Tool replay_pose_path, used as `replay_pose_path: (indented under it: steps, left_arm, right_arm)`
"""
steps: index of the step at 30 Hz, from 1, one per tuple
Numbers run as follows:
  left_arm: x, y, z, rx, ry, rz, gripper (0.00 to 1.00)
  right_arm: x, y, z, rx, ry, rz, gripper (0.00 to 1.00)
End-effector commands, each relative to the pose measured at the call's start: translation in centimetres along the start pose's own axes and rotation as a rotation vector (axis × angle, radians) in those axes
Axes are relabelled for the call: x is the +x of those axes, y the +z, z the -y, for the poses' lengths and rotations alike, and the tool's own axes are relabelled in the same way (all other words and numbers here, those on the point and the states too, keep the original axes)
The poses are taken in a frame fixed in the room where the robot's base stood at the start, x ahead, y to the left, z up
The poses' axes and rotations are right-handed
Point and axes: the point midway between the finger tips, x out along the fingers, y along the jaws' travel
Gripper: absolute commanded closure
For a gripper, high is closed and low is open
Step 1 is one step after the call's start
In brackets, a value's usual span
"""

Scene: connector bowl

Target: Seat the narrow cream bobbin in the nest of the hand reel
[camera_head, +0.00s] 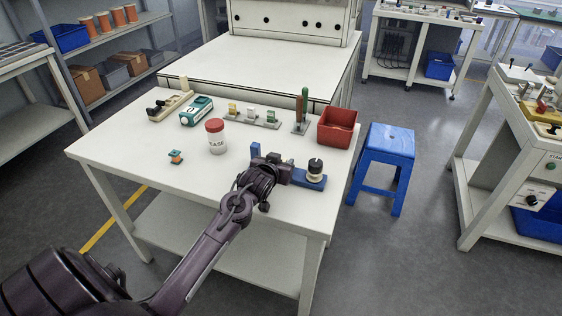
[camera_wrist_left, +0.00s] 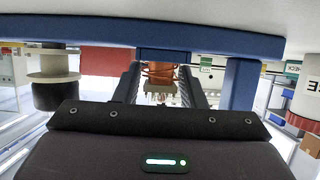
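The blue hand reel (camera_head: 310,184) lies near the right front of the table, with a black and cream drum (camera_head: 315,169) on its right end. In the upside-down left wrist view, its blue frame (camera_wrist_left: 100,32) spans the top and the black and cream drum (camera_wrist_left: 53,85) hangs at left. My left gripper (camera_head: 279,168) is at the reel's middle. In the wrist view, an orange-brown wound piece (camera_wrist_left: 158,72) shows between its fingers. I cannot tell whether they touch it, or whether it is the narrow cream bobbin; any cream flange is unclear. My right gripper is out of view.
A red-lidded jar (camera_head: 216,137) and a small teal and orange bobbin (camera_head: 175,156) stand left of the gripper. Behind are a rack (camera_head: 262,123) with small yellow, white and green pieces, a green-handled tool (camera_head: 301,110) and a red bin (camera_head: 337,128). The table's front left is clear.

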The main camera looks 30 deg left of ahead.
Motion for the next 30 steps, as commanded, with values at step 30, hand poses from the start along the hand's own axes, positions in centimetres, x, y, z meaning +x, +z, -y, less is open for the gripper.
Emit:
replay_pose_path:
  steps: [30]
  left_arm:
    - [-10.5,-0.2,0.0,0.0,0.001,0.001,0.52]
  right_arm:
    - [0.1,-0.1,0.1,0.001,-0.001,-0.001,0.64]
